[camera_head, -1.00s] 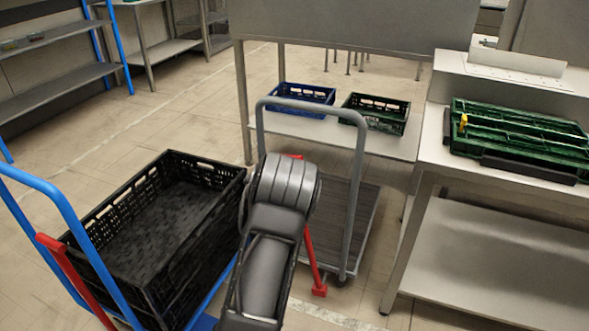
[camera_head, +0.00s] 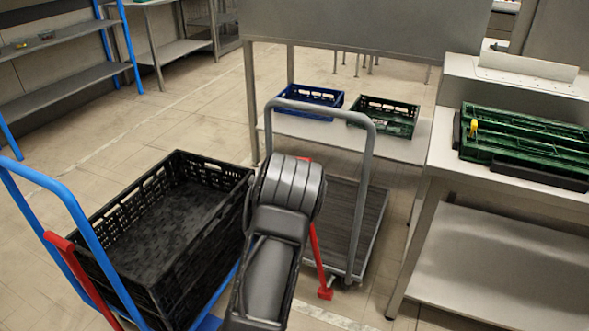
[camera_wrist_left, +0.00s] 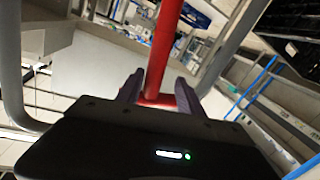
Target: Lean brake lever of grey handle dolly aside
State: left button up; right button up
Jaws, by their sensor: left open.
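The grey handle dolly (camera_head: 366,215) stands in the middle of the head view, its grey tube handle upright. Its red brake lever (camera_head: 317,258) stands close to the handle, tilted slightly in the picture. My left arm hides the lever's middle; its red top just shows behind my wrist. In the left wrist view the red lever (camera_wrist_left: 164,45) runs between the two fingers of my left gripper (camera_wrist_left: 160,90). The fingers are open, one on each side of it. A red crosspiece shows low between them. My left fingers are hidden in the head view. My right gripper is not in view.
A blue-handled dolly (camera_head: 82,225) with a black crate (camera_head: 165,262) stands close on the left, with its own red lever (camera_head: 80,270). A metal table (camera_head: 425,250) with a green crate (camera_head: 525,140) is at right. Blue (camera_head: 310,102) and green (camera_head: 385,115) crates sit on a low shelf behind.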

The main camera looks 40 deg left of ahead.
pick_arm(q)
jog(key=v, duration=0.6)
jog(key=shift+s, duration=0.3)
jog(key=shift+d+f, duration=0.1)
dwell(0.4)
